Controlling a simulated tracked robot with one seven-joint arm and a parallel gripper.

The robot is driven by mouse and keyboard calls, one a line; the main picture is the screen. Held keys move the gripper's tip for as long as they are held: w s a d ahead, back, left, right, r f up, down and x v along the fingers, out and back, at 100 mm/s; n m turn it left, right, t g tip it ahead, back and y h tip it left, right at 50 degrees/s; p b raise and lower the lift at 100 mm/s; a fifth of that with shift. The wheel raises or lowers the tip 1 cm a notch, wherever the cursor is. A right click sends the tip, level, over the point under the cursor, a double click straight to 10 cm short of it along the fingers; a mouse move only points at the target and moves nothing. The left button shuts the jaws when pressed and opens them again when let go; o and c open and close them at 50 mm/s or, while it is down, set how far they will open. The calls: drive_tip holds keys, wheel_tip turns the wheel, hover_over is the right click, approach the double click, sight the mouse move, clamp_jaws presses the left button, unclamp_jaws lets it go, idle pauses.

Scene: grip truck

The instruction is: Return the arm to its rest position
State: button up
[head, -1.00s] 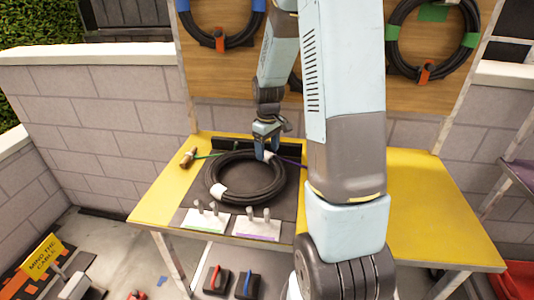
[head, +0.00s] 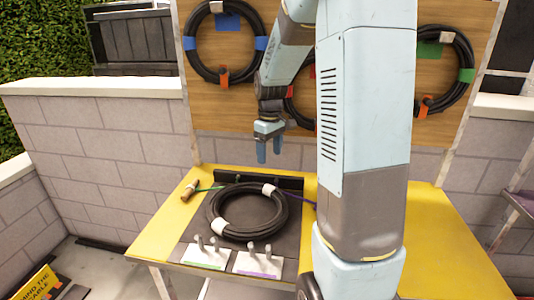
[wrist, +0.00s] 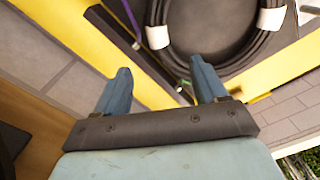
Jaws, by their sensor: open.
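My gripper (head: 269,151) is open and empty. In the head view it hangs with its blue fingers down, above the back part of the yellow table (head: 440,215). It is apart from the coiled black cable (head: 281,225), which lies on the dark mat (head: 190,228) with two white bands. In the wrist view the two blue fingers (wrist: 163,92) are spread with nothing between them, and the coil (wrist: 160,15) shows past them at the top. My arm hides part of the table and board.
A wooden board (head: 300,60) behind the table holds several hung cable coils. A dark bar (head: 235,178) stands at the mat's back edge. Two white cards (head: 207,257) with grey pegs are at the front. A brown-handled item (head: 190,190) lies left. A low block wall (head: 100,140) stands behind.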

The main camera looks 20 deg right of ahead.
drive_tip(key=s+a+r+m+t, duration=0.1)
drive_tip(key=s+a+r+t, duration=0.1)
drive_tip(key=s, duration=0.6)
drive_tip(key=s+a+r+m+t, duration=0.2)
drive_tip(key=s+a+r, duration=0.2)
drive_tip(key=s+r, duration=0.3)
drive_tip(key=s+a+r+m+t, duration=0.1)
drive_tip(key=s+a+r+m, duration=0.1)
drive_tip(key=s+r, duration=0.3)
drive_tip(key=shift+s+a+t, duration=0.4)
drive_tip(key=shift+s, duration=1.9)
